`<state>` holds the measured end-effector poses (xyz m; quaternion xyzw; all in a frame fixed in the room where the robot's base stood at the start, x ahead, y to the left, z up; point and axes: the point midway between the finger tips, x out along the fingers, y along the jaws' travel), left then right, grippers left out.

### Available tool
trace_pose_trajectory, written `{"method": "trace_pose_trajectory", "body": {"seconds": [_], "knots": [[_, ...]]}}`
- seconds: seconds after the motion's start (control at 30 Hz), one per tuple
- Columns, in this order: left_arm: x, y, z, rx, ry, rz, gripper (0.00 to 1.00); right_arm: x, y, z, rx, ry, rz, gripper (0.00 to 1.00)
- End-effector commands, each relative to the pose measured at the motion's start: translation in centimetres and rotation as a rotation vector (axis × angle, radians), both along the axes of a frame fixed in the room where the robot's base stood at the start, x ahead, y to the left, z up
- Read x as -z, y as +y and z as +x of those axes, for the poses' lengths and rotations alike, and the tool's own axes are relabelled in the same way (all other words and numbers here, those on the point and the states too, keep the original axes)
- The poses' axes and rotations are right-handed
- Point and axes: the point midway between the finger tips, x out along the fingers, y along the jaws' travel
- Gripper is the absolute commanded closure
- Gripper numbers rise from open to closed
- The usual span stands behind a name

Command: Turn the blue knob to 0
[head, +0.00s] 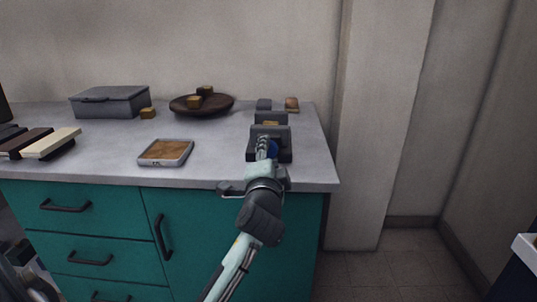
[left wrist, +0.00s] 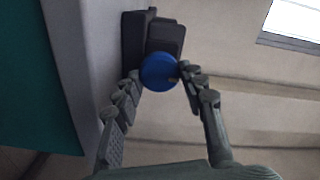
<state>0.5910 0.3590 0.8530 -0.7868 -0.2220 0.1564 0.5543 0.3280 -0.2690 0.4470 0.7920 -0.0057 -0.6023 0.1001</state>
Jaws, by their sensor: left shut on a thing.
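The blue knob (left wrist: 159,72) sits on the front of a dark device (head: 282,155) near the right end of the counter. In the head view the knob (head: 272,149) is mostly hidden behind my left gripper (head: 264,150). In the left wrist view my left gripper (left wrist: 158,80) has one finger on each side of the knob, with the fingertips at its rim, shut on it. The dark device also shows behind the knob in the left wrist view (left wrist: 134,38). I cannot read a scale or a 0 mark. My right gripper is not in view.
The grey counter (head: 215,150) stands on teal drawers (head: 80,225). A tan-topped square tray (head: 166,151), a brown dish (head: 219,106) with yellowish blocks, a grey box (head: 110,102) and pale and dark bars (head: 50,143) lie left of the device. Small blocks (head: 291,103) stand behind it.

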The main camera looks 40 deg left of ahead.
Motion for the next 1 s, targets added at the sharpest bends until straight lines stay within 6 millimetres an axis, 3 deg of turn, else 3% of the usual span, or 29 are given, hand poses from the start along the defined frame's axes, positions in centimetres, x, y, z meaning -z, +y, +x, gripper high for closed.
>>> {"method": "trace_pose_trajectory", "body": {"seconds": [0.43, 0.47, 0.6, 1.0], "knots": [[0.0, 0.0, 0.01, 0.0, -0.006, -0.01, 0.88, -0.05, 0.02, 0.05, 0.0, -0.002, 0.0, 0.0], [0.0, 0.0, 0.01, 0.0, -0.006, -0.01, 0.58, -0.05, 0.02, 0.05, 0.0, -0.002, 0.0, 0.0], [-0.01, 0.0, 0.01, 0.0, -0.006, -0.009, 0.41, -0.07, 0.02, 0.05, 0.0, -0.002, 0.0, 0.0], [0.1, -0.37, -0.49, 0.002, -0.004, -0.01, 0.38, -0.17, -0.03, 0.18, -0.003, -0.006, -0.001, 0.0]]}}
